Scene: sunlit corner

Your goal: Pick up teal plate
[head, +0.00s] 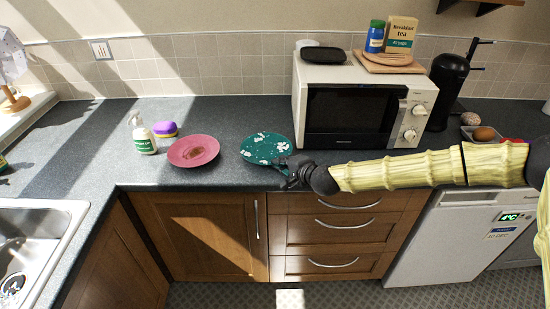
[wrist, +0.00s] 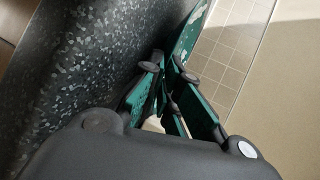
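The teal plate (head: 264,146) has white patches and lies on the dark counter, just left of the microwave. My gripper (head: 290,172) is at its near right edge, by the counter's front edge. In the wrist view the plate (wrist: 190,35) shows as a thin slanted strip running down to the fingertips. My gripper's fingers (wrist: 166,72) are drawn close together, with the plate's rim between their tips. They look shut on the rim. In the head view the plate still appears to be at counter level. Exact contact of the rim with both pads is partly hidden.
The sink (head: 35,245) is at far left. Counter behind the plates is clear.

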